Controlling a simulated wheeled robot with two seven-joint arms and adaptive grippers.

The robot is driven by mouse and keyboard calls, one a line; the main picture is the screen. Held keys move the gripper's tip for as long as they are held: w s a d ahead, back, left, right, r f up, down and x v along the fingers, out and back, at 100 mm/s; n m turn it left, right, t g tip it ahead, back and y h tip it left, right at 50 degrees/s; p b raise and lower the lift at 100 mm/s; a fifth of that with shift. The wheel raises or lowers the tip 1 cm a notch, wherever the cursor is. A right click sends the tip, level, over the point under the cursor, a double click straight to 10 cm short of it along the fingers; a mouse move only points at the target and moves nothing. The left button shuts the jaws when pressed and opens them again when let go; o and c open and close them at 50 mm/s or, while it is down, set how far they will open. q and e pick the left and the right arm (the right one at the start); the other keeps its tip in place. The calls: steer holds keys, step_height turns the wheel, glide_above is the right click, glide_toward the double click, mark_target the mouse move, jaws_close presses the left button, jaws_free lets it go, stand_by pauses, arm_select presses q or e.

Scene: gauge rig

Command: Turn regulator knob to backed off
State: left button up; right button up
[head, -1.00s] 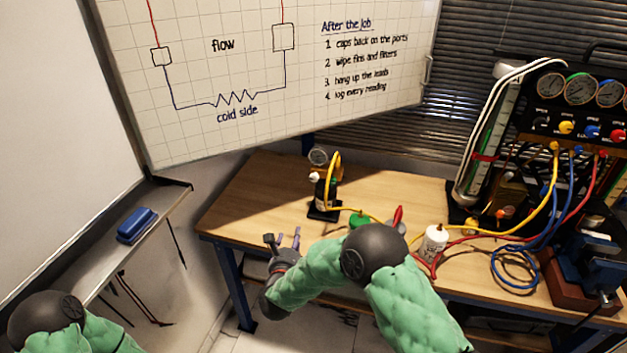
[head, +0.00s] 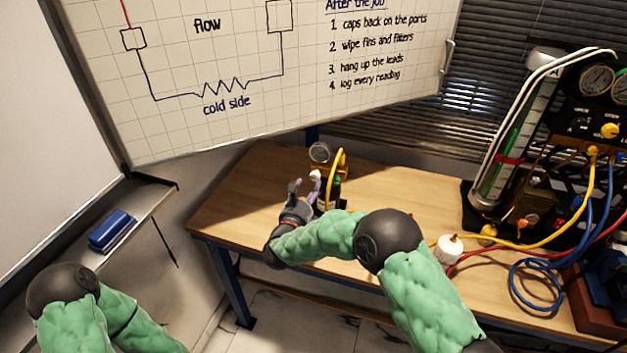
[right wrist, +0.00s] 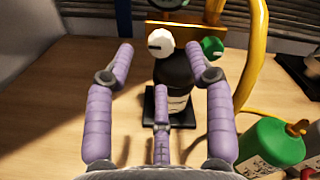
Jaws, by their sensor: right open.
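The regulator (head: 328,190) stands upright on the bench with a round gauge (head: 320,152) on top and a yellow hose. Its white knob (head: 314,175) faces my right gripper. In the right wrist view, the white knob (right wrist: 160,43) carries a dark pointer line, and a green knob (right wrist: 211,47) sits to its right. My right gripper (head: 305,187) is open and empty, just left of the regulator. My left gripper is out of view.
A green-topped bottle (right wrist: 272,143) stands right of the regulator. A white bottle (head: 450,250), hoses (head: 540,285) and a gauge manifold (head: 600,130) are farther right. The bench (head: 235,210) is clear left of the regulator. A whiteboard (head: 290,90) hangs behind.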

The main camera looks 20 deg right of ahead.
mark_target(314, 177)
steer(key=shift+b+x, duration=0.4)
steer(key=shift+x, duration=2.3)
steer(key=shift+c, duration=0.3)
jaws_close()
